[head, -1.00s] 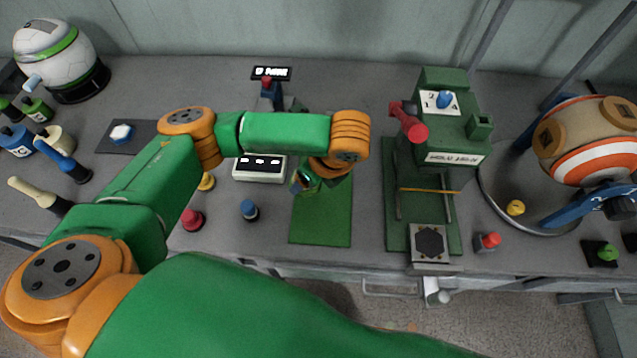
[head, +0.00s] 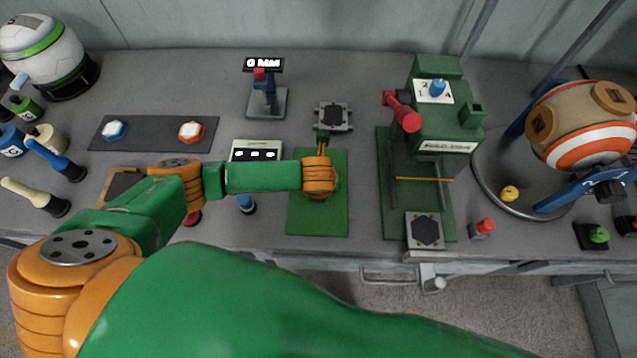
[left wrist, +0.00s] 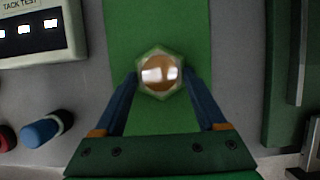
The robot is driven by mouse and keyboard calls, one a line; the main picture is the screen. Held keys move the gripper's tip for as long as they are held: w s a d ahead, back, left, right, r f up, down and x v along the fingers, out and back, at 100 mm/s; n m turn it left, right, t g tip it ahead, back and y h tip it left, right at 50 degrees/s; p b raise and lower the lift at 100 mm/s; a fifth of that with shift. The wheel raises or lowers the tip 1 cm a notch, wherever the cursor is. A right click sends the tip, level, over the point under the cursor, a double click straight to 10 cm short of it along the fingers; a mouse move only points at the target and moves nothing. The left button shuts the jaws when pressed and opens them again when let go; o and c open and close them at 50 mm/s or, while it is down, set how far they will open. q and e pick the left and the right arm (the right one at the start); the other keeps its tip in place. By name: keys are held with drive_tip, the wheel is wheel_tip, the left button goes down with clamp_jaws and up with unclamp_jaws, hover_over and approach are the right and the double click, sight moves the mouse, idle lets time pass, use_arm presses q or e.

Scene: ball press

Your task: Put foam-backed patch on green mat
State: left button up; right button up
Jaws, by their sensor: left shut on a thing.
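The green mat (head: 320,218) lies on the bench near the middle; it also shows in the left wrist view (left wrist: 157,25). A hexagonal patch (left wrist: 159,76) with a pale green rim and a shiny tan face is between my left gripper's fingertips (left wrist: 160,80). My left gripper is shut on it, over the mat. I cannot tell whether the patch touches the mat. In the head view my wrist hides the patch and fingers. My right gripper is not in view.
The green press (head: 440,160) stands to the right. A dark strip (head: 152,134) at left holds a blue-and-white and a red-and-white hexagonal piece.

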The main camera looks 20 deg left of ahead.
use_arm(q)
drive_tip(key=o, duration=1.3)
drive_tip(key=shift+c, duration=0.2)
drive_tip(key=p+v, duration=0.1)
drive_tip(key=v, duration=1.1)
drive_tip(key=shift+p, duration=0.4)
